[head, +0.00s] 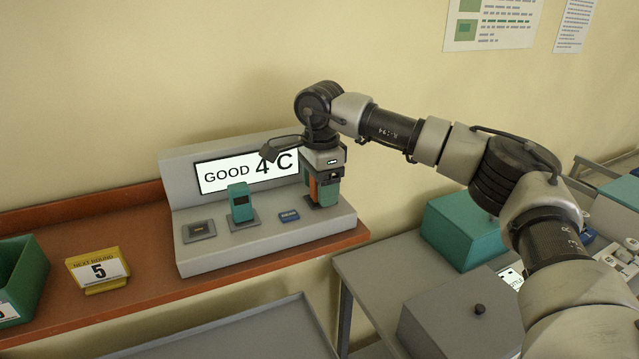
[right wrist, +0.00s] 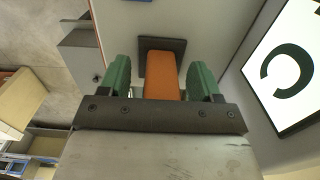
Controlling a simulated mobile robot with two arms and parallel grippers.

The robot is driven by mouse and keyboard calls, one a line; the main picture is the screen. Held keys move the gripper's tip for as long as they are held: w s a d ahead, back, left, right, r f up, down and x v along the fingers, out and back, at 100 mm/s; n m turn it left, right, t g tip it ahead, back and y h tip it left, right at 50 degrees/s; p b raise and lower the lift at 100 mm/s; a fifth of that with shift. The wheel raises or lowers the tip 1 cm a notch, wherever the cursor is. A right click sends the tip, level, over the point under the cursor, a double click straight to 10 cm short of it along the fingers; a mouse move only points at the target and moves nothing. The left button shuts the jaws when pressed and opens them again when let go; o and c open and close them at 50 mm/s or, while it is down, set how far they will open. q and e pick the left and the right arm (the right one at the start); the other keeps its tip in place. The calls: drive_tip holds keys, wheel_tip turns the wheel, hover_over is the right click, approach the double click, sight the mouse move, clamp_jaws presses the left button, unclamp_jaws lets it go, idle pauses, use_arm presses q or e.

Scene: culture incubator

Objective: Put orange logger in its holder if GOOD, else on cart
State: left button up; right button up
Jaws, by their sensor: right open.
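The display (head: 245,171) on the grey station reads GOOD and 4 C, partly covered by my right arm. The orange logger (head: 313,190) stands upright at the station's right end. In the right wrist view the orange logger (right wrist: 163,76) stands on a dark square holder plate (right wrist: 176,44). My right gripper (head: 323,188) is over it, pointing down. In the right wrist view my right gripper (right wrist: 161,80) has its green fingers open on either side of the logger, with gaps visible. My left gripper is not in view.
A teal logger (head: 240,203) stands in the station's middle holder; the left holder (head: 199,230) is empty. A yellow sign with 5 (head: 97,271) and a green bin (head: 20,278) are left. A grey cart (head: 375,270) with boxes is right.

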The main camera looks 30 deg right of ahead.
drive_tip(key=shift+s+f, duration=0.15)
drive_tip(key=shift+f, duration=0.3)
clamp_jaws()
drive_tip(key=shift+r, duration=0.15)
drive_tip(key=shift+r+p, duration=2.15)
drive_tip(key=shift+r, duration=1)
